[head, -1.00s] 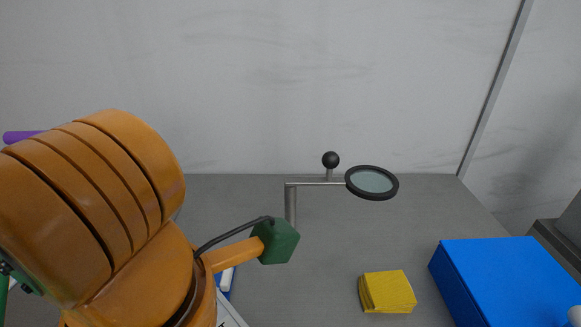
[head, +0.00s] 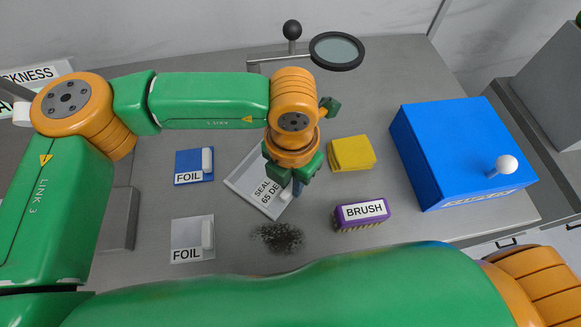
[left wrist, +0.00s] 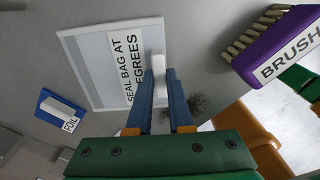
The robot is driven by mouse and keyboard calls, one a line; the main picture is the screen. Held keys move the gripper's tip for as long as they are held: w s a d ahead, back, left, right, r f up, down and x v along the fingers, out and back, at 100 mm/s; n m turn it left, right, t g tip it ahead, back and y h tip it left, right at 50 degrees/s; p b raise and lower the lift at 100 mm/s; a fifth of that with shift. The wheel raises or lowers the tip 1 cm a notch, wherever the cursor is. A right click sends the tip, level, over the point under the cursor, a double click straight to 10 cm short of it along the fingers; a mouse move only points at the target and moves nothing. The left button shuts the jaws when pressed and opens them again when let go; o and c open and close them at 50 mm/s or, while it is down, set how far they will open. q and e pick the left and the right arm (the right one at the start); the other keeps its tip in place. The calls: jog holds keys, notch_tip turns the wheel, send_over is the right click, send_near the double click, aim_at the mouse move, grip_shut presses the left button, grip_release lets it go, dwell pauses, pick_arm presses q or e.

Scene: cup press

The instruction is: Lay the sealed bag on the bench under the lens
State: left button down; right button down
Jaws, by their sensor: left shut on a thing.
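The lens (head: 337,50) is a round glass in a black ring on a stand at the back of the bench (head: 400,225). A pale framed sheet (head: 238,180) lies on the bench, printed partly "SEAL" and "65 DE" in the head view; the left wrist view shows "SEAL BAG AT" on it (left wrist: 88,65). My left gripper (head: 296,187) is shut on the sheet's white grip tab (left wrist: 159,66), between its blue fingers. I cannot make out any separate thing as a sealed bag. My right gripper is out of view.
A blue foil piece (head: 190,163) and a grey foil piece (head: 185,233) lie left. Dark crumbs (head: 277,237) lie in front. Bare bench shows between cloth and lens.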

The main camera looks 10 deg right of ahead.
pick_arm(q)
jog(key=shift+f+b, duration=0.3)
jog(key=shift+f, duration=0.05)
jog(key=c, duration=0.8)
grip_release()
jog(key=shift+r, duration=0.1)
jog(key=shift+r+p, duration=0.3)
jog(key=shift+p, duration=0.1)
notch_tip(320, 180, up, 12)
jog(key=shift+f+b, duration=0.15)
jog(key=shift+b, duration=0.85)
jog(key=shift+f, duration=0.1)
